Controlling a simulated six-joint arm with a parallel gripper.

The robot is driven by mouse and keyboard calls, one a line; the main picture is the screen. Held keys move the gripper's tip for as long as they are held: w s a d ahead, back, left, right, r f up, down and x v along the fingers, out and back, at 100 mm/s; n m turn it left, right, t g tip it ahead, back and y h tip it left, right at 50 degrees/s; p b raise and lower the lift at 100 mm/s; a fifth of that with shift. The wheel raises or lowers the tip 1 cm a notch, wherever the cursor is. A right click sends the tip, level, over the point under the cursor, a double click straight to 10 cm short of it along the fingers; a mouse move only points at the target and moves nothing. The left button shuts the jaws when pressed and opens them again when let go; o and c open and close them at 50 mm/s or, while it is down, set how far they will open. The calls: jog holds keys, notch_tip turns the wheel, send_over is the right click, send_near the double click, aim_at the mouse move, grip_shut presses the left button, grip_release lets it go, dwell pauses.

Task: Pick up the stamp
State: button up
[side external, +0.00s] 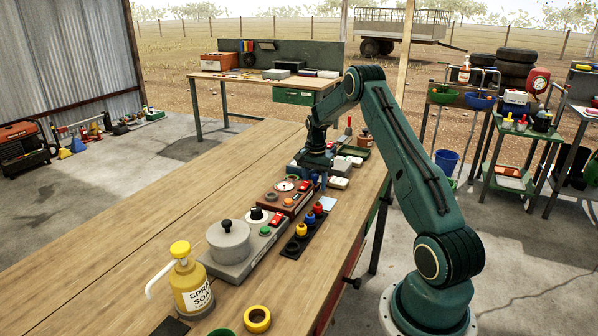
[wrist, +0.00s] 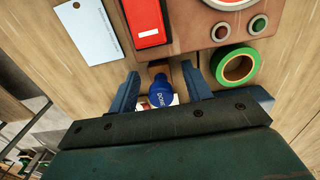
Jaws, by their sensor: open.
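A blue round-topped piece with white lettering that seems to read "DONE", likely the stamp (wrist: 160,94), shows in the wrist view. It stands between the two blue fingers of my gripper (wrist: 161,86). The fingers are open, one on each side, with a visible gap at least on the right. A brown part shows just beyond the blue top. Its lower end is hidden. In the side view my gripper (side external: 319,180) points down over the far half of the workbench, and I cannot make out the stamp there.
A brown panel with a red switch (wrist: 148,22) and a green ring (wrist: 236,65) lie close beyond the fingers. A pale card (wrist: 88,32) lies left. On the bench (side external: 130,230) stand a grey pot (side external: 228,242), coloured knobs (side external: 310,218) and a yellow soap bottle (side external: 190,283). The bench's left side is clear.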

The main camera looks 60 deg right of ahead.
aim_at(315, 176)
jog(key=shift+c, duration=0.2)
dwell(0.3)
grip_shut()
notch_tip(315, 176, up, 20)
dwell(0.9)
dwell(0.4)
jog(key=c, duration=0.8)
grip_release()
jog(key=shift+c, duration=0.2)
jog(key=shift+f, duration=0.15)
